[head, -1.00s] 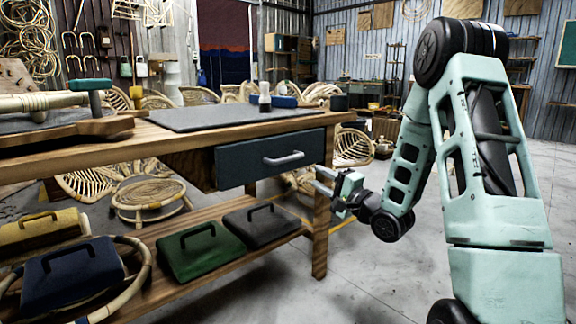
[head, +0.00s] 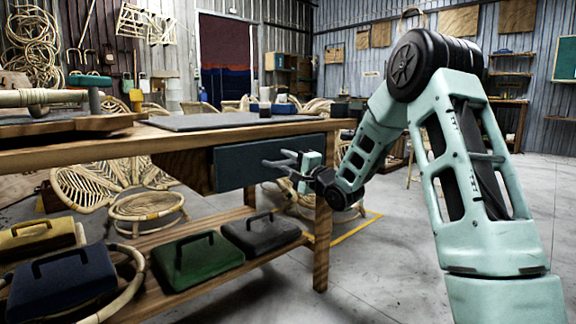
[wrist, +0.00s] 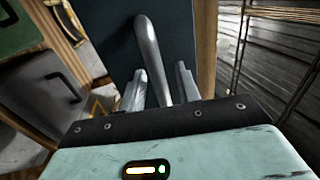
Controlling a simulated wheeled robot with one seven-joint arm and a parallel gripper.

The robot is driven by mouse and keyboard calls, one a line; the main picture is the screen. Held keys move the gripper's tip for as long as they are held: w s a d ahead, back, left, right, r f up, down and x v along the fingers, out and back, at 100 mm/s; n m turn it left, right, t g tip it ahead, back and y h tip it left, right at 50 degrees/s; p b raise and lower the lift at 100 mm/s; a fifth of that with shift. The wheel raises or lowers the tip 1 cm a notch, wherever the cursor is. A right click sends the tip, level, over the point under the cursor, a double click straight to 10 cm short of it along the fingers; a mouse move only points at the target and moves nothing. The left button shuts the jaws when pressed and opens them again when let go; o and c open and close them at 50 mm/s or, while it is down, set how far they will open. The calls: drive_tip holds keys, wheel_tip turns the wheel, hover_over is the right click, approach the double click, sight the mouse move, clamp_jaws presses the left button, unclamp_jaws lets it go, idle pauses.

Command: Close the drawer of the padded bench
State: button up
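The padded bench (head: 70,155) has a wooden frame and a dark grey pad (head: 185,124) on its top. Its drawer (head: 235,168) has a dark slate front under the top, with a wooden side showing at its left. My gripper (head: 274,158) is at the right part of the drawer front. In the wrist view, the metal bar handle (wrist: 149,52) runs between the two open fingers (wrist: 160,85), with gaps at both sides.
A green case (head: 195,262), a black case (head: 262,232) and a navy case (head: 62,285) lie on the lower shelf (head: 150,300). A bench leg (head: 321,245) stands just below my gripper.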

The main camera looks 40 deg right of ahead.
clamp_jaws()
drive_tip(key=shift+p+x, duration=0.95)
drive_tip(key=shift+p, duration=0.15)
drive_tip(key=shift+w+f, duration=0.15)
drive_tip(key=shift+w, duration=0.1)
unclamp_jaws()
drive_tip(key=shift+f, duration=0.1)
